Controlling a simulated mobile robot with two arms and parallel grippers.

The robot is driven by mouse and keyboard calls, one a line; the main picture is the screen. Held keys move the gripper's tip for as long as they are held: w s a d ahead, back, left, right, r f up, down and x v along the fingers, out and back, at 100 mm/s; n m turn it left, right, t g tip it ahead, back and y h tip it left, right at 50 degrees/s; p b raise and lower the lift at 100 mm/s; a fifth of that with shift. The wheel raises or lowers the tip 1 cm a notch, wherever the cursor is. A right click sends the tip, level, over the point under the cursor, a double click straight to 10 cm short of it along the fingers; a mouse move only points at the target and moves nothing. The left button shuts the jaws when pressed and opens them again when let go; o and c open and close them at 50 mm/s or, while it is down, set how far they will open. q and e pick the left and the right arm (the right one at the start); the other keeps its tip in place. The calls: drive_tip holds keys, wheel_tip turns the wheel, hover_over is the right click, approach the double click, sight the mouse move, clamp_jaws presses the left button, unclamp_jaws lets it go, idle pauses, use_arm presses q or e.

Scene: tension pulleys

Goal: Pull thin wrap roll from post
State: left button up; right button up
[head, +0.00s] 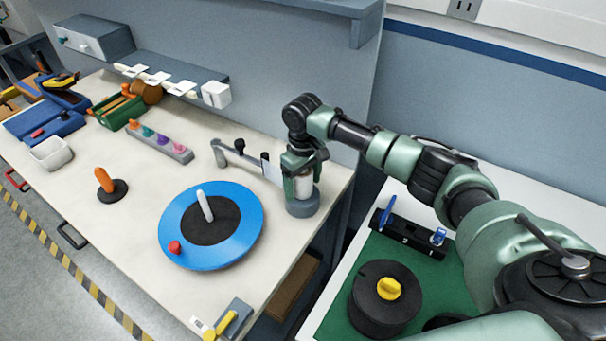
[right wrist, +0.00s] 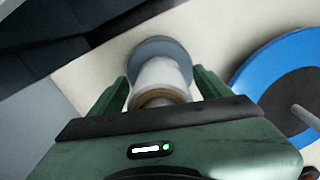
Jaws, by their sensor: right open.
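The thin wrap roll (head: 304,186) is a pale, whitish upright cylinder on a grey round base (head: 302,207) at the right edge of the bench. In the right wrist view the roll (right wrist: 161,75) shows a brown core ring at its near end, and the grey base (right wrist: 157,48) lies beyond it. My right gripper (head: 301,182) points down over the roll. Its green fingers stand on either side of the roll, open, with visible gaps in the right wrist view (right wrist: 163,80). My left gripper is not in view.
A blue turntable (head: 180,220) with a black centre and white peg stands left of the roll. A grey arm-like bracket (head: 236,158) sits close behind. A green-topped table (head: 340,318) with a black drum (head: 378,307) is at right. The bench (head: 140,215) front is mostly clear.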

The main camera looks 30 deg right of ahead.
sight(303, 174)
drive_tip(key=c, duration=1.6)
drive_tip(key=shift+o, duration=0.2)
drive_tip(key=shift+r+p, duration=1.7)
drive_tip(key=shift+p, duration=0.6)
drive_tip(key=shift+p, duration=0.5)
drive_tip(key=shift+r, duration=0.15)
